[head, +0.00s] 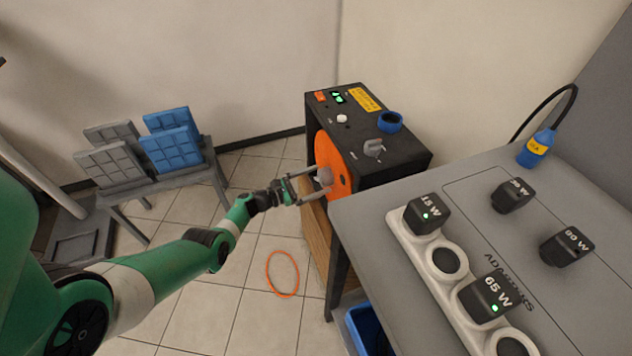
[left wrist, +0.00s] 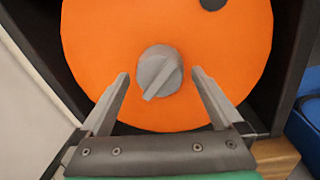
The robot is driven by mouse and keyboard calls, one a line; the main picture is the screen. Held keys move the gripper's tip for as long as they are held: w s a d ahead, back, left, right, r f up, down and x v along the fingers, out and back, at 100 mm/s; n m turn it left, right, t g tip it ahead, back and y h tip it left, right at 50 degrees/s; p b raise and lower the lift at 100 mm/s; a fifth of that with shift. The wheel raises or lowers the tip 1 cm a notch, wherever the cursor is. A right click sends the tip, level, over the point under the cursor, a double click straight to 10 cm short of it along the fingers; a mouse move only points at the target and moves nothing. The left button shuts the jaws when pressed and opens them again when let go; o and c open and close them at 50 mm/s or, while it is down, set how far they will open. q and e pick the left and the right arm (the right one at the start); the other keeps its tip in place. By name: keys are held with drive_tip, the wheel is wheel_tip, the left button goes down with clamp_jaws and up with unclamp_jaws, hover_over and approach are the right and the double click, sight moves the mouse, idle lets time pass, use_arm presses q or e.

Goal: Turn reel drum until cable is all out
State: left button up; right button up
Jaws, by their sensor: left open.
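The orange reel drum (head: 335,163) sits in the open left side of a black cabinet (head: 405,156). In the left wrist view the drum (left wrist: 95,45) faces me, with a grey knob (left wrist: 159,72) at its middle and a dark round spot near its upper edge. My left gripper (head: 318,185) is open at the drum; its fingers (left wrist: 160,85) stand on either side of the knob, apart from it in the wrist view. An orange loop of cable (head: 282,274) lies on the tiled floor below. Whether it joins the drum is hidden. My right gripper is not in view.
A grey bench (head: 375,235) with a white power strip (head: 432,262) and black adapters (head: 512,195) stands at right. A rack with blue and grey panels (head: 172,150) stands left.

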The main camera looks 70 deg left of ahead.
use_arm(q)
clamp_jaws()
idle(0.3)
drive_tip(key=m, duration=0.5)
drive_tip(key=shift+a+m, duration=0.1)
drive_tip(key=shift+m, duration=0.3)
unclamp_jaws()
drive_tip(key=shift+s, duration=0.1)
